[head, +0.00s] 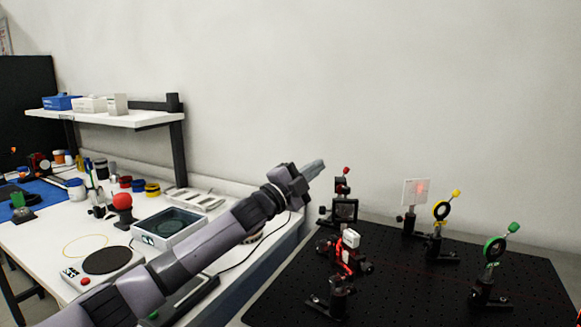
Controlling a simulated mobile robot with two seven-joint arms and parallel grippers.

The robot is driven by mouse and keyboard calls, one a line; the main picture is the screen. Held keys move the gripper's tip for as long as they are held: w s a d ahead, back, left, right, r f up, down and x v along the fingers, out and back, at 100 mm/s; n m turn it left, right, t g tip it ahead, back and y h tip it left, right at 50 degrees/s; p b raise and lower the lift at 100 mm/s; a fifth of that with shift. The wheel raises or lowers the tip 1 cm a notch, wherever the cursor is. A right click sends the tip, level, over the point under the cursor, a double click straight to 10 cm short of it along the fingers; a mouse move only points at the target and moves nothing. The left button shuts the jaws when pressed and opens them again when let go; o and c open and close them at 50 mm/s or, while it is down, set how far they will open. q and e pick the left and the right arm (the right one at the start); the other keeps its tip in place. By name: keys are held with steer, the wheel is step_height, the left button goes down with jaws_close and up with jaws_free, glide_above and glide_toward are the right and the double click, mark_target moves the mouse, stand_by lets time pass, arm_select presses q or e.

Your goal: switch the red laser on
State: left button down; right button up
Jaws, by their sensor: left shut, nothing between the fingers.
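A small red spot glows on an upright white card (413,193) on the black optical breadboard (400,295). I cannot make out for certain which device is the red laser or its switch. A red and black mount with a white block on top (351,238) stands near the front left of the board. My left gripper (317,168) is shut and empty. In the picture it is raised above the gap between bench and board, left of a post with a red knob (346,171). Its arm hides part of the bench. My right gripper is not in view.
Ring mounts with a yellow handle (441,210) and a green handle (493,249) stand on the board's right side. The white bench (48,240) at left holds a balance (108,259), a grey tray (171,229) and several jars. A shelf (120,119) rises behind.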

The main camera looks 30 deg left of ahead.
arm_select(q)
steer(key=s+a+r, duration=0.2)
steer(key=s, duration=0.4)
steer(key=shift+s+b, duration=0.25)
steer(key=shift+b, duration=0.2)
steer(key=shift+r, duration=0.15)
